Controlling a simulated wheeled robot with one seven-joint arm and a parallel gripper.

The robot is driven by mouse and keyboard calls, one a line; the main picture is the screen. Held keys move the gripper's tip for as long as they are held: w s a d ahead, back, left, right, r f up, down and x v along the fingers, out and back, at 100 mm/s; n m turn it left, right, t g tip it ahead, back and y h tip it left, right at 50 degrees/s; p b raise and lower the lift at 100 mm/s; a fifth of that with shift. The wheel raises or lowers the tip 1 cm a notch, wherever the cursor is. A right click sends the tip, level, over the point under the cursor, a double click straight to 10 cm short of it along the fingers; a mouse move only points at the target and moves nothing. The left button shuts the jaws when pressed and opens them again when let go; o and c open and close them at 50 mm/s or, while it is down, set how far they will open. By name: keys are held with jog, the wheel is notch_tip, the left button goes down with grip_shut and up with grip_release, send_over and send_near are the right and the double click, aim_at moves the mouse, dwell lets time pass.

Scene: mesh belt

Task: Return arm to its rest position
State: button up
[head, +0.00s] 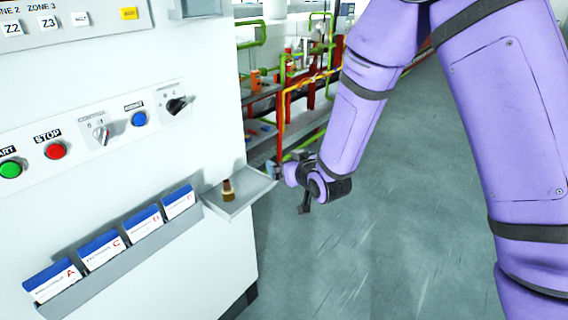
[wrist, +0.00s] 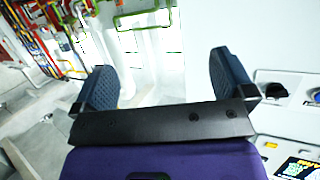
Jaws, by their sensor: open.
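My purple arm (head: 350,115) reaches down from the upper right in the head view. My gripper (head: 290,180) is at its end, just right of a small shelf on the white cabinet, above the floor. In the wrist view my gripper (wrist: 165,85) shows its two dark pads wide apart with nothing between them. In the head view the fingers are small and partly hidden by the wrist.
The white cabinet (head: 120,60) has buttons, knobs and a rack of cards (head: 120,245). The small shelf (head: 245,198) holds a brown object (head: 228,190). Green, red and yellow pipes (head: 285,100) stand behind. Grey floor (head: 380,250) is clear below my arm.

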jog(key=s+d+r+m+g+h, duration=0.15)
jog(key=s+d+r, duration=0.25)
jog(key=d+r, duration=0.45)
jog(key=s+d+r+m+g+h, duration=0.1)
jog(key=s+d+r+g+h, duration=0.15)
jog(key=s+d+r, duration=0.4)
jog(key=s+d+r+m+g, duration=0.1)
jog(key=s+d+r, duration=0.2)
jog(key=s, duration=0.4)
jog(key=s+d+r+g+h, duration=0.1)
jog(key=s+d+r, duration=0.2)
jog(key=s, duration=0.5)
jog(key=s+d+r+m+g+h, duration=0.1)
jog(key=s+d+r+g, duration=0.1)
jog(key=s+d, duration=0.3)
jog(key=s+r, duration=0.1)
jog(key=s, duration=0.1)
jog(key=shift+s+m, duration=0.35)
jog(key=shift+s, duration=0.05)
